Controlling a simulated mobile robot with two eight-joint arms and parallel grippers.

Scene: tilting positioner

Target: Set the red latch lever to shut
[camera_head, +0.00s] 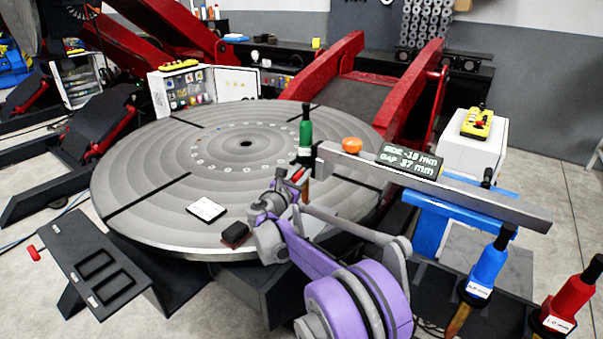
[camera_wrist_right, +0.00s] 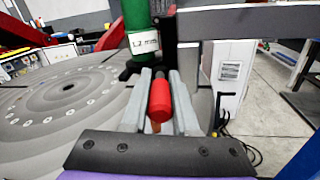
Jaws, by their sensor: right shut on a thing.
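The red latch lever (camera_head: 298,174) is a short red grip just below the end of a grey beam (camera_head: 470,194), beside a green-handled tool (camera_head: 305,135). In the right wrist view the red grip (camera_wrist_right: 160,101) lies between my right gripper's fingers (camera_wrist_right: 160,112). My right gripper (camera_head: 293,181) is shut on it, above the front right of the round table. The grip hides most of what is behind it, and I cannot tell the latch setting. My left gripper is not in view.
The big round grey table (camera_head: 150,205) carries a white card (camera_head: 206,210) and a dark block (camera_head: 235,234). The beam holds a display (camera_head: 408,161) reading SIDE -19 mm, GAP 37 mm. Blue (camera_head: 488,265) and red (camera_head: 575,295) handled tools stand at right. An orange knob (camera_head: 351,144) sits on the beam.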

